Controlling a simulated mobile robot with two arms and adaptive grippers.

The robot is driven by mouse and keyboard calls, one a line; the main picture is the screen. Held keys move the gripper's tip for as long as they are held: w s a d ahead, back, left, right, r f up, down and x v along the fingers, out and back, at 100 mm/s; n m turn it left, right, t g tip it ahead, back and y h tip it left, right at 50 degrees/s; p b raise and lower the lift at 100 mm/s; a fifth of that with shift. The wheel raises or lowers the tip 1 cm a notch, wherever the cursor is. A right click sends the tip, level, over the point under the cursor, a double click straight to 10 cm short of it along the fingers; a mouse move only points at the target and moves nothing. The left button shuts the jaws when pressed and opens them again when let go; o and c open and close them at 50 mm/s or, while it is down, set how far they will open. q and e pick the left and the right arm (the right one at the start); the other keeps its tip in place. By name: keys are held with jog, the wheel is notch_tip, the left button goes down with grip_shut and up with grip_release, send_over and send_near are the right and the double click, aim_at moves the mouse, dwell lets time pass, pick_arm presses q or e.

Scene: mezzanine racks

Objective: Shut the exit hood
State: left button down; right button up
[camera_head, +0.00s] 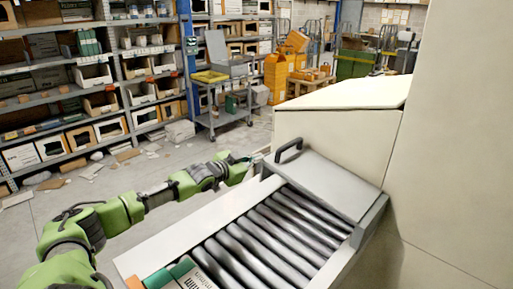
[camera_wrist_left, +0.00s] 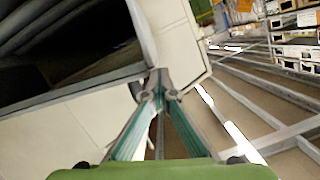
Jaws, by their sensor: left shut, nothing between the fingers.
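The exit hood (camera_head: 330,185) is a flat grey panel with a black bar handle (camera_head: 289,150) at its left end. It lies low across the far end of the roller conveyor, against the cream housing (camera_head: 340,130). I cannot tell whether it is fully down. My left gripper (camera_head: 258,156) is just left of the handle, by the conveyor's side rail; contact is unclear. In the left wrist view the fingertips (camera_wrist_left: 160,86) meet with nothing between them, beside a grey frame edge and a dark opening (camera_wrist_left: 90,60). My right gripper is out of view.
Shelving (camera_head: 70,90) and a grey cart (camera_head: 222,100) stand behind. Open floor with scattered debris lies left of the conveyor. The tall cream housing blocks the right.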

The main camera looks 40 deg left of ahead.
pick_arm(q)
jog(key=shift+w+f+b, duration=0.15)
jog(key=shift+f+b, duration=0.7)
jog(key=shift+f, duration=1.3)
jog(key=shift+s+d+f, duration=0.1)
jog(key=shift+s+d, duration=0.15)
jog(key=shift+s, duration=0.6)
send_near(262, 169)
jog(key=shift+f+v, duration=0.5)
jog(key=shift+v, duration=1.6)
jog(key=shift+s+a+r, duration=0.2)
jog(key=shift+a+r, duration=0.25)
jog(key=shift+a, duration=0.1)
